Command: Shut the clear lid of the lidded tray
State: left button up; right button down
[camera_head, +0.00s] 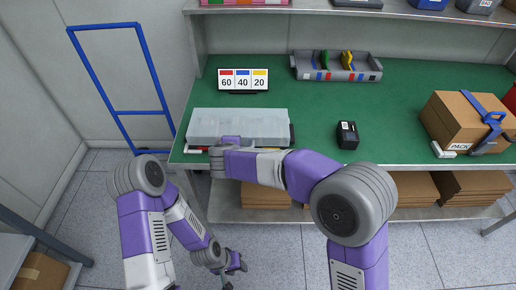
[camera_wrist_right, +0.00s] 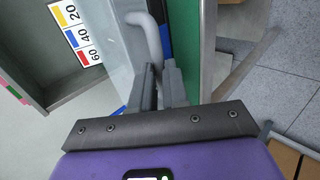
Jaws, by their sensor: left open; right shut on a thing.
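The lidded tray (camera_head: 291,133) sits at the left front of the green table. Its clear lid (camera_head: 240,122) lies over it as a pale, see-through sheet; I cannot tell whether it is fully down. My right gripper (camera_head: 217,158) is at the tray's front side, by the table's front edge. In the right wrist view its fingers (camera_wrist_right: 160,88) are shut around a grey bent handle (camera_wrist_right: 150,40) beside the clear lid (camera_wrist_right: 115,35). My left gripper (camera_head: 232,264) is open and empty, hanging low over the floor in front of the table.
A number card (camera_head: 243,80) reading 60, 40, 20 stands behind the tray. A grey bin (camera_head: 336,74) with coloured items is at the back. A small black box (camera_head: 347,135) and a carton (camera_head: 462,125) are to the right.

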jog(key=shift+a, duration=0.25)
jog(key=c, duration=1.1)
grip_release()
jog(key=shift+w, duration=0.1)
jog(key=shift+d, duration=0.15)
jog(key=p+v, duration=0.2)
jog(key=v, duration=0.5)
jog(key=shift+s+r, duration=0.15)
jog(key=shift+s, duration=0.1)
jog(key=shift+d, duration=0.1)
